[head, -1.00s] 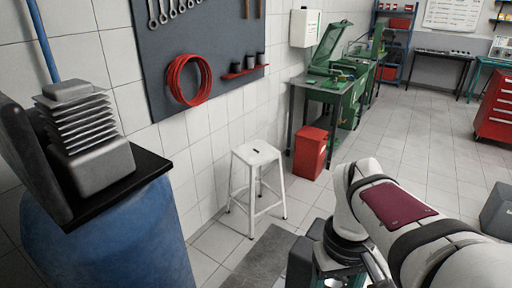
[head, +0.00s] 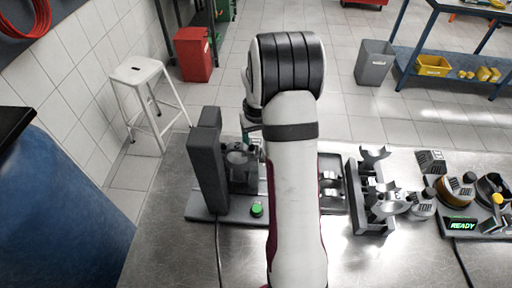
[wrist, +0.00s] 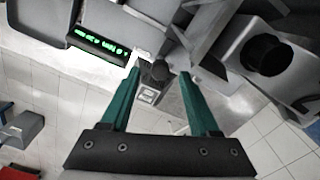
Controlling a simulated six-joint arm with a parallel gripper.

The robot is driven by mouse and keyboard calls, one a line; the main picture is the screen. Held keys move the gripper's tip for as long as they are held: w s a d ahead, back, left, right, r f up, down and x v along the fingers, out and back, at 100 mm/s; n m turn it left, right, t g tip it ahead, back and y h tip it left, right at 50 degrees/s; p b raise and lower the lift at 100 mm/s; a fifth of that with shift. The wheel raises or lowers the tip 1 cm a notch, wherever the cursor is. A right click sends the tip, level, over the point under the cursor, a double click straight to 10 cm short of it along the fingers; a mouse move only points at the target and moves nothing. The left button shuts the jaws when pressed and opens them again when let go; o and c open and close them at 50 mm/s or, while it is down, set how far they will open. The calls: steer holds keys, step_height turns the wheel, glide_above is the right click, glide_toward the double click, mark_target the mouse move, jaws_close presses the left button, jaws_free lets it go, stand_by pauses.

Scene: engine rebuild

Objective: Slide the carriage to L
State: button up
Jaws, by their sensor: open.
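My gripper (wrist: 161,73) shows in the wrist view with two teal fingers apart. A small dark knob (wrist: 156,72) shows between the fingertips; I cannot tell whether they touch it. A small pale tag (wrist: 149,96) is just below the knob. In the head view my gripper (head: 248,135) is mostly hidden behind my arm, beside a grey machine (head: 208,165) with an upright block, a metal part and a green button (head: 257,210). I cannot tell for certain which part is the carriage, and I see no readable L mark.
A dark display (wrist: 100,43) with green text is at the wrist view's upper left. On the steel bench (head: 180,255), right of my arm, stand a grey fixture (head: 368,195), weight-like parts (head: 430,160) and a READY display (head: 461,225). A white stool (head: 137,72) stands beyond the bench.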

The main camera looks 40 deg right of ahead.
steer(key=shift+f, duration=1.1)
jaws_close()
steer(key=shift+r, duration=0.1)
stand_by(0.5)
